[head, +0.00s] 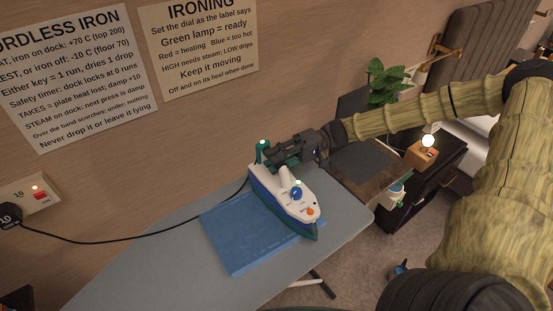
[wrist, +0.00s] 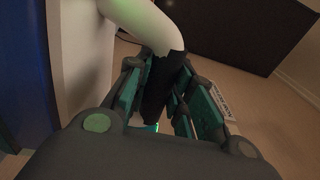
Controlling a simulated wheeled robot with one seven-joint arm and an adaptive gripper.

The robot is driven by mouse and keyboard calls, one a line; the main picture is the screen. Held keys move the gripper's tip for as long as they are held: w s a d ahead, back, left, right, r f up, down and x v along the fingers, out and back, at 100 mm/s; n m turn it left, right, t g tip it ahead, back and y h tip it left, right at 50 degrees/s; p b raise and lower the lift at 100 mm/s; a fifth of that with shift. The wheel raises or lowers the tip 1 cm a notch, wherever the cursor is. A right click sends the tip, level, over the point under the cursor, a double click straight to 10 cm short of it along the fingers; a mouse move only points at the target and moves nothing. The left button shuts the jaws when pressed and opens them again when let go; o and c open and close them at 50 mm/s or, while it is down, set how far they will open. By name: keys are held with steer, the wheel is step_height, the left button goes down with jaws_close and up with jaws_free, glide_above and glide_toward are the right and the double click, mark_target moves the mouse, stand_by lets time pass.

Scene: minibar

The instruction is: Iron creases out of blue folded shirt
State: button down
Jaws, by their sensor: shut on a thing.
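The blue folded shirt (head: 235,245) lies on the grey ironing board (head: 150,270). The white and blue iron (head: 291,197) is over the right part of the shirt, its pointed end toward the lower right. I cannot tell whether its plate touches the cloth. My gripper (head: 285,155) is shut on the iron's handle, which shows between the fingers in the wrist view (wrist: 160,85). A small green light glows near the rear of the iron. The dial and an orange button show on its top. Its plate is hidden.
A black cord runs from the wall plug (head: 10,214) to the iron's area. A dark cabinet (head: 405,205) with a small lamp (head: 427,143) and a plant (head: 387,82) stands at the right. Two text posters (head: 90,75) hang on the wall. The board's left part is clear.

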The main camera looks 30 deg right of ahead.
steer(key=shift+f, duration=0.1)
steer(key=shift+a+b, duration=0.25)
steer(key=shift+b, duration=0.05)
steer(key=shift+s+a, duration=0.1)
steer(key=shift+a, duration=0.4)
steer(key=shift+a+b, duration=0.25)
steer(key=shift+b, duration=0.1)
steer(key=shift+a, duration=0.25)
steer(key=shift+a+f, duration=0.1)
steer(key=shift+a, duration=0.15)
steer(key=shift+a+b, duration=0.25)
steer(key=shift+b, duration=0.1)
steer(key=shift+a+b, duration=0.3)
steer(key=shift+a, duration=0.4)
steer(key=shift+a+r, duration=0.1)
steer(key=shift+r, duration=0.1)
